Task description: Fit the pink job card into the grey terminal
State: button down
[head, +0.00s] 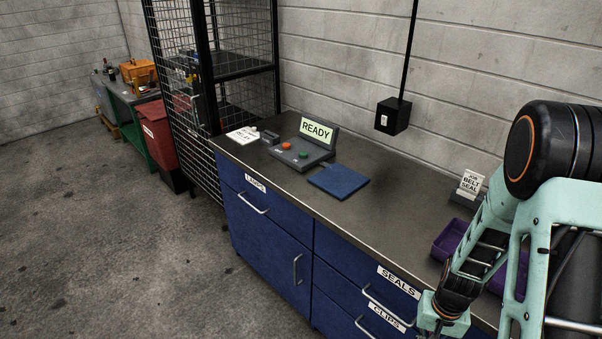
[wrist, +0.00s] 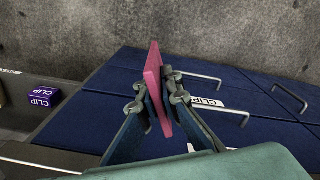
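The pink job card (wrist: 154,78) is a thin flat plate in the wrist view, standing up between the fingers of my gripper (wrist: 158,96). The fingers are shut on it from both sides, and its upper part sticks out beyond the tips. Blue drawer fronts show behind it. The card and my fingertips are not visible in the head view; my arm is at the lower right, well apart from the terminal.
A blue pad (head: 338,181) lies in front of the terminal. A white card (head: 242,134) lies left of it. A purple tray (head: 452,240) and a holder with a white sign (head: 471,183) are near my arm. The bench between pad and tray is clear. Purple clip boxes (wrist: 42,98) show in the wrist view.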

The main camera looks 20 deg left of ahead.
aim_at(317, 137)
jog(key=i+j, duration=0.15)
jog(key=j, duration=0.25)
jog(key=i+j, duration=0.1)
jog(key=j, duration=0.35)
jog(key=i+j+u, duration=0.1)
jog(key=j, duration=0.3)
jog(key=i+j, duration=0.2)
jog(key=j, duration=0.2)
jog(key=i+j, duration=0.15)
jog(key=j, duration=0.25)
jog(key=i+j+u, duration=0.1)
jog(key=j, duration=0.3)
jog(key=i+j, duration=0.2)
jog(key=j, duration=0.2)
jog(key=i+j, duration=0.15)
jog(key=j, duration=0.25)
jog(key=u, duration=0.05)
